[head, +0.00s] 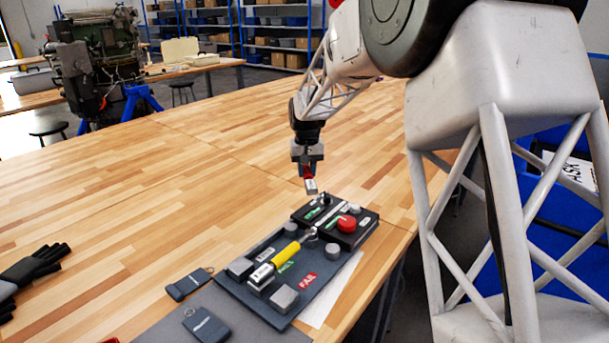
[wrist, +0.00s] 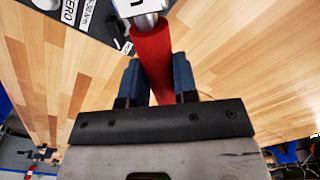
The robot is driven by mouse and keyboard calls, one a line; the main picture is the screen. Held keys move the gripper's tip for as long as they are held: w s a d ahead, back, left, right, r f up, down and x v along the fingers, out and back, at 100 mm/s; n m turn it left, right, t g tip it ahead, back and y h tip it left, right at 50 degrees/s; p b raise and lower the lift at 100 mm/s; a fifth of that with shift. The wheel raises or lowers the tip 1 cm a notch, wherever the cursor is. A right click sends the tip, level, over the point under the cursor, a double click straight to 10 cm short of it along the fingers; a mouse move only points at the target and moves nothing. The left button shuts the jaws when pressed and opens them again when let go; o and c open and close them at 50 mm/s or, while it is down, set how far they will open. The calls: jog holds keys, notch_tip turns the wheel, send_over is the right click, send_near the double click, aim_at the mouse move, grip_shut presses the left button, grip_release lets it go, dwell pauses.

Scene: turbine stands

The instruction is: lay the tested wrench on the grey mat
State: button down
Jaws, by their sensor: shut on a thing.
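My gripper (head: 308,164) hangs above the wooden table, beyond the far end of the dark test board (head: 318,284). It is shut on a red-handled wrench (wrist: 150,48), whose handle lies between the blue fingers in the wrist view. The metal part is cut off at that picture's top. In the head view this wrench (head: 309,180) is small and mostly hidden. A yellow-handled wrench (head: 286,254) lies across the board, its head toward the tester. The grey mat (head: 245,326) shows at the bottom edge, left of the board, partly cut off.
The black tester (head: 362,232) with a red knob (head: 346,223) stands on the board's far end. Green and red FAIL (head: 308,281) labels and grey blocks (head: 284,298) are on the board. Dark tags (head: 190,284) and black gloves (head: 30,266) lie leftward. The table's middle is clear.

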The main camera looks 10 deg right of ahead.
jog(key=s+a+n, duration=0.3)
jog(key=s+a, duration=0.3)
jog(key=a, duration=0.1)
jog(key=n, duration=0.6)
send_over(230, 313)
notch_tip(230, 313, down, 6)
jog(key=shift+r, duration=0.2)
jog(key=shift+f, duration=0.15)
jog(key=shift+f, duration=3.9)
jog(key=c, duration=0.8)
grip_release()
